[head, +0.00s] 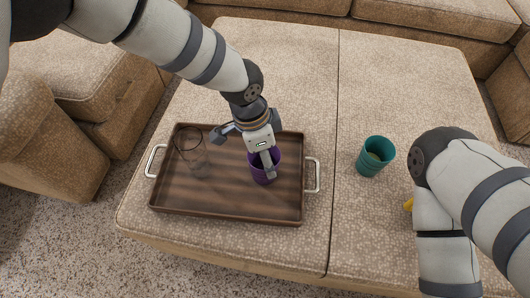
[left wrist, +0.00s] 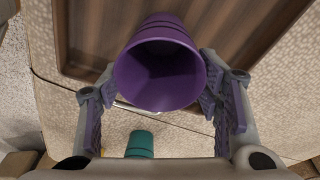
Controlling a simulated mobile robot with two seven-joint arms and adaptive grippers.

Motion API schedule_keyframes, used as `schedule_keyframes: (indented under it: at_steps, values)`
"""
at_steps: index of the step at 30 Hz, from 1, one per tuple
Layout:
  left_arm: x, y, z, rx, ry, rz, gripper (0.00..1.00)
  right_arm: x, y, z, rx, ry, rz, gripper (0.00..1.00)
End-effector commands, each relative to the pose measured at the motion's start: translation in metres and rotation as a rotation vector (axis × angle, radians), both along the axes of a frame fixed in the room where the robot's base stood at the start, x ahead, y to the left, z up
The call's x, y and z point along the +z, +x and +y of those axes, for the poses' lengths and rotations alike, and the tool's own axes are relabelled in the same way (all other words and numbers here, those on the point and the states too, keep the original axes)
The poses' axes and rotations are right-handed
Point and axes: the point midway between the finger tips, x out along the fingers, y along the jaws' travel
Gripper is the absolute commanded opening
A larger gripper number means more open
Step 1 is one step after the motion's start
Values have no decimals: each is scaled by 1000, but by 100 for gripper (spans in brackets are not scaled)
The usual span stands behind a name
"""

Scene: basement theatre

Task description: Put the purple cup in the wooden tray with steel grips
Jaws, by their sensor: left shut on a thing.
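The purple cup (head: 264,175) is held by my left gripper (head: 246,150) over the right part of the wooden tray (head: 225,203) with steel grips. In the left wrist view the purple cup (left wrist: 160,75) sits between the two fingers of my left gripper (left wrist: 158,92), its open mouth facing the camera. I cannot tell whether the cup's base touches the tray floor. The tray lies on the beige ottoman, a steel grip (head: 313,175) at its right end and another (head: 153,160) at its left. My right arm is at the right; its gripper is not visible.
A clear glass (head: 195,158) stands in the tray's left part. A teal cup (head: 375,156) stands on the ottoman (head: 400,80) right of the tray. A small yellow thing (head: 408,205) is mostly hidden by my right arm. The ottoman behind the tray is clear.

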Motion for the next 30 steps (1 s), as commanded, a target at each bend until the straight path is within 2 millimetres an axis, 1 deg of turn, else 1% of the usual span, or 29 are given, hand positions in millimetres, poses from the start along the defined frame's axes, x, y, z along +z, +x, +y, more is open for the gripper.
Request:
schedule_keyframes:
  at_steps: [1,2,3,4,13,15,17,21,24,27,30]
  values:
    - [-3,0,0,0,0,1,32,-1,0,0,0,0,1,77]
    - [-2,0,0,0,0,1,63,-1,0,0,0,0,1,77]
    - [-2,0,0,0,0,1,72,-1,0,0,0,0,1,77]
    - [-2,0,0,0,0,1,79,-1,0,0,0,0,1,77]
    - [-1,0,0,0,0,1,79,0,0,0,0,0,0,77]
    - [5,0,0,0,0,-1,79,1,1,0,0,0,-2,77]
    - [16,1,2,1,0,-3,79,4,1,0,0,0,-5,77]
    - [56,1,8,0,-1,-7,79,13,4,0,0,0,-17,77]
    - [83,0,13,0,-1,-5,79,18,6,0,0,0,-23,77]
    - [103,0,16,1,-1,-4,79,21,7,0,0,0,-27,77]
    - [115,-1,19,0,0,0,79,23,8,0,0,0,-30,77]
